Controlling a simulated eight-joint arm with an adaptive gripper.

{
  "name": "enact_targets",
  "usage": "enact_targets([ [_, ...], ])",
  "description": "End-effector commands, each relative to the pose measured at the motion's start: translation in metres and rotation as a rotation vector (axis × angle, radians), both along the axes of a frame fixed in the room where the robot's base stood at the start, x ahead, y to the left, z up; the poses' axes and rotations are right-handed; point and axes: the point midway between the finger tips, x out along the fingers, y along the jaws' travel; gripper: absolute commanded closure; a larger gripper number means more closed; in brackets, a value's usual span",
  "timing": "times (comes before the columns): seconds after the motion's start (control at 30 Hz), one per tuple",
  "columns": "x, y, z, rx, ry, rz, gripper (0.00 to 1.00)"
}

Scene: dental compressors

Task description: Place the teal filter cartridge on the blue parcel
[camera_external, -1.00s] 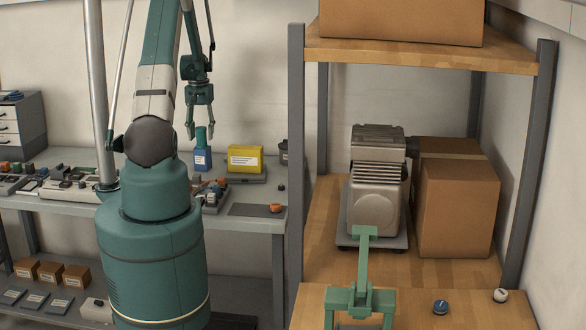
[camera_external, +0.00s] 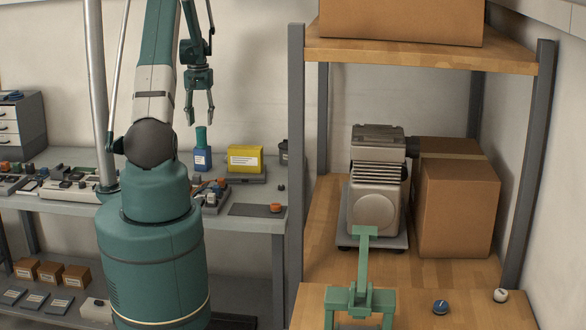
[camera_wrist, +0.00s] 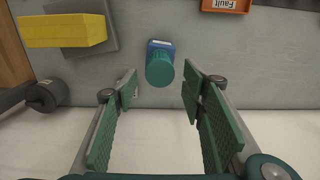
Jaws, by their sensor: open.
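The teal filter cartridge (camera_external: 201,137) stands upright on top of the blue parcel (camera_external: 203,159) on the grey bench. In the wrist view the cartridge (camera_wrist: 160,70) is seen from above, with the blue parcel (camera_wrist: 161,44) partly hidden under it. My gripper (camera_external: 200,122) is open and empty, its fingertips just above the cartridge in the external view. In the wrist view my gripper (camera_wrist: 157,82) has its two green fingers spread on either side, and the cartridge lies beyond the tips, apart from them.
A yellow box (camera_external: 245,158) on a grey plate stands right of the parcel, with a dark cylinder (camera_wrist: 47,95) beyond it. An orange bin labelled Fault (camera_wrist: 227,4) lies on the other side. A shelf post (camera_external: 296,150) rises to the right.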

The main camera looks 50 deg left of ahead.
Motion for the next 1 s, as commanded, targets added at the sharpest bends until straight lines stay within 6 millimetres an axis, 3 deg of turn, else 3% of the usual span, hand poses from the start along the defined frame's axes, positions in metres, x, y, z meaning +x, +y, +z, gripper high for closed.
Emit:
enact_targets([
  [0.2,0.0,0.0,0.031,0.0,0.0,0.0,0.59],
  [0.43,0.0,0.0,0.053,0.0,0.0,0.0,0.59],
  [1.0,0.0,0.0,0.06,0.0,0.0,0.0,0.59],
])
